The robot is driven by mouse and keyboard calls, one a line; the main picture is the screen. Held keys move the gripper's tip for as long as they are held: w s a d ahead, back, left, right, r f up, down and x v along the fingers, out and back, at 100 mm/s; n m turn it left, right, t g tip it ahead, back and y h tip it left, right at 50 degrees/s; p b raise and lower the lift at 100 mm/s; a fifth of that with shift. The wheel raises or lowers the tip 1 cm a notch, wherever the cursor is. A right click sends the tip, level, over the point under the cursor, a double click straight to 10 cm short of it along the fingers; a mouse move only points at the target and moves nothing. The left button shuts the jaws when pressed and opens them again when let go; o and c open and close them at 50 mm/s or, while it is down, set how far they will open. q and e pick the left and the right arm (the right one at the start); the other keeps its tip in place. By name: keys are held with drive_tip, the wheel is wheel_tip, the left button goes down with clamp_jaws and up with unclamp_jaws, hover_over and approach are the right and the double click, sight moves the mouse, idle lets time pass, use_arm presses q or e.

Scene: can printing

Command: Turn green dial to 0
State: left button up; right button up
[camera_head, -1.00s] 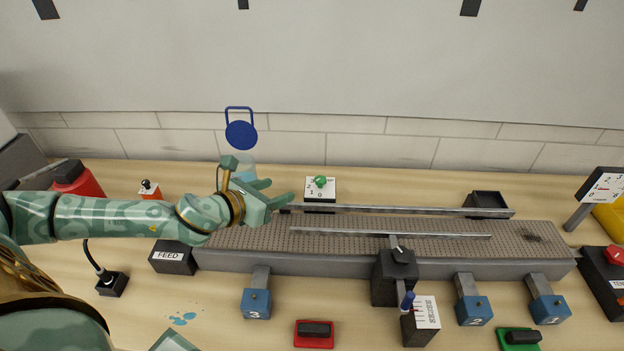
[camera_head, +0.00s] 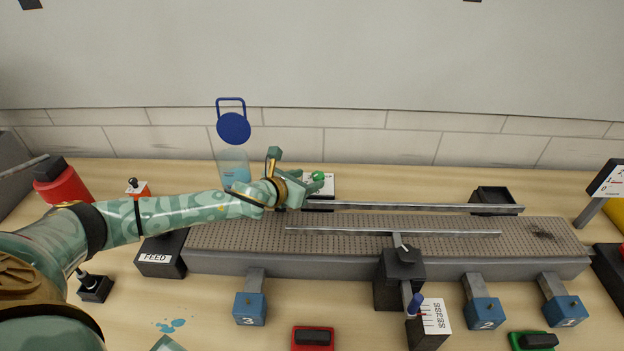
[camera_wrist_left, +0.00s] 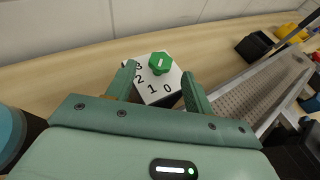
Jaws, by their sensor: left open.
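The green dial (camera_head: 318,176) sits on a small white plate (camera_head: 325,190) behind the conveyor's left half. In the left wrist view the green dial (camera_wrist_left: 160,63) is hexagonal with a pale mark on top, and its white plate (camera_wrist_left: 150,88) shows 3, 2, 1 and 0; which number the mark points to is unclear. My left gripper (camera_head: 309,184) is open at the plate's left side, partly hiding it. In the wrist view its two fingers (camera_wrist_left: 159,76) stand apart on either side of the dial, not visibly closed on it.
A conveyor (camera_head: 350,232) with metal rails runs in front of the dial. A clear bottle with a blue lid (camera_head: 234,128) stands behind my left wrist. A black open box (camera_head: 495,200) is to the right. Bare table lies between dial and wall.

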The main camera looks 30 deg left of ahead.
sight(319, 177)
use_arm(q)
drive_tip(key=shift+x, duration=1.45)
drive_tip(key=c, duration=1)
drive_tip(key=shift+o, duration=0.2)
drive_tip(key=shift+s+d+r+n+y+p, duration=0.1)
drive_tip(key=shift+d+r+n+y+p, duration=0.1)
drive_tip(key=shift+n+y+p, duration=0.35)
drive_tip(key=n+y+p, duration=0.1)
drive_tip(key=y, duration=0.1)
drive_tip(key=d+n+y+p, duration=0.1)
drive_tip(key=n+p, duration=0.1)
drive_tip(key=shift+y, duration=0.35)
drive_tip(key=n+y+p, duration=0.2)
drive_tip(key=shift+d+g+y, duration=0.15)
drive_tip(key=shift+g+y, duration=0.15)
drive_tip(key=shift+g, duration=0.1)
drive_tip(key=shift+w+d+f+n+g+y, duration=0.1)
drive_tip(key=shift+n+g+y, duration=0.2)
drive_tip(key=shift+n+y, duration=0.35)
drive_tip(key=shift+w+d+n+g+y, duration=0.15)
drive_tip(key=shift+n+g+y, duration=0.15)
drive_tip(key=shift+n+y, duration=0.35)
drive_tip(key=shift+n, duration=0.25)
